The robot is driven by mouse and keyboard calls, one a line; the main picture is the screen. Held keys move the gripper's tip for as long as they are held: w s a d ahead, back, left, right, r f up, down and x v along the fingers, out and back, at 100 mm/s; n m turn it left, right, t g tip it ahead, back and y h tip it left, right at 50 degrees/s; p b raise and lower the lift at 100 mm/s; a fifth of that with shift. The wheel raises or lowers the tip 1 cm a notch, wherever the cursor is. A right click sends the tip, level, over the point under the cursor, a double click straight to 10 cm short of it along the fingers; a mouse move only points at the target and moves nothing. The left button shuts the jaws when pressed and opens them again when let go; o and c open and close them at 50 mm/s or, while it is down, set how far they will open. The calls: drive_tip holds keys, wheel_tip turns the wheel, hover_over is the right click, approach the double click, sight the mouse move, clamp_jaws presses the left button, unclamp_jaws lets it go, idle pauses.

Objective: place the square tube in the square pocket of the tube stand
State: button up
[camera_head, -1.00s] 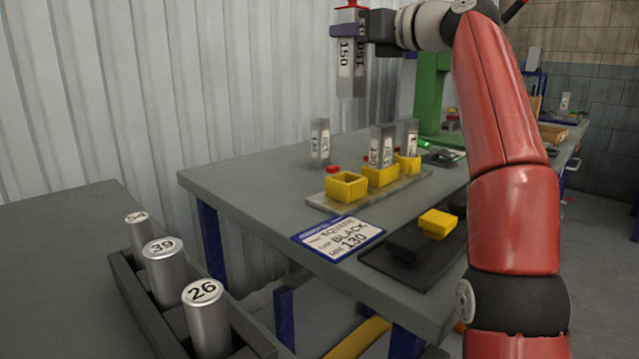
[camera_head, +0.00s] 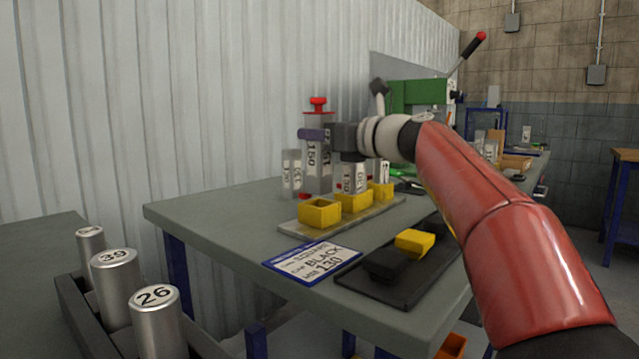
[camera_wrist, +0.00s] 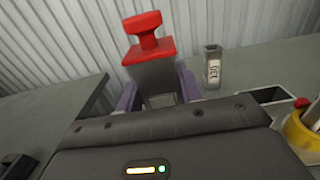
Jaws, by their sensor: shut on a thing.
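My gripper (camera_head: 314,134), with purple fingers, is shut on a grey square tube (camera_head: 317,162) near its top. The tube is upright, is marked 150 and has a red knobbed cap (camera_head: 318,104); the wrist view shows the cap from above (camera_wrist: 148,48). The tube stand (camera_head: 296,228) is a flat plate with yellow pockets. The near left pocket (camera_head: 320,215) looks square and empty. The middle pocket (camera_head: 354,204) holds a grey tube (camera_head: 349,178). The held tube is behind the stand; I cannot tell whether its bottom touches the table.
A card (camera_head: 312,263) reads SQUARE, BLACK, 130. A black tray (camera_head: 400,285) with a yellow block (camera_head: 414,243) lies in front. Numbered cylinders (camera_head: 115,285) stand at left.

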drive_tip(key=shift+f+b, duration=1.1)
drive_tip(key=shift+f, duration=1.9)
drive_tip(key=o, duration=1.2)
drive_tip(key=shift+c, duration=0.2)
approach(327, 166)
drive_tip(key=shift+s+d+b, duration=0.1)
drive_tip(key=shift+s+b, duration=0.05)
drive_tip(key=shift+b, duration=0.25)
